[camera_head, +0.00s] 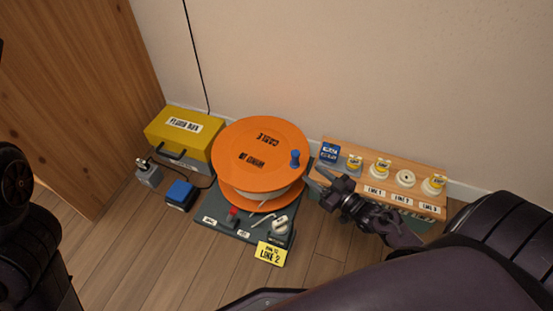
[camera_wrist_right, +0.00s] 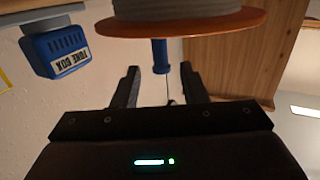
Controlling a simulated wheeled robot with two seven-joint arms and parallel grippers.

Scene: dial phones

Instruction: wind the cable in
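The orange cable reel (camera_head: 247,140), marked CABLE, stands on a dark base. Pale cable (camera_head: 262,201) shows wound under its top disc. A blue crank knob (camera_head: 295,158) stands up from the disc near its right edge. My right gripper (camera_head: 316,178) is just right of the reel, with its fingers towards the knob. In the right wrist view the fingers (camera_wrist_right: 160,80) are spread, and the blue knob (camera_wrist_right: 160,57) shows in the gap between them. No contact is visible, and I cannot tell its depth between the fingers. My left gripper is out of view.
The dark base carries a red switch (camera_head: 233,212) and a yellow LINE 2 tag (camera_head: 269,253). A yellow box (camera_head: 182,130) and a blue box (camera_head: 180,193) stand left. A wooden line panel (camera_head: 390,180) stands right, close to my gripper. The wall is behind.

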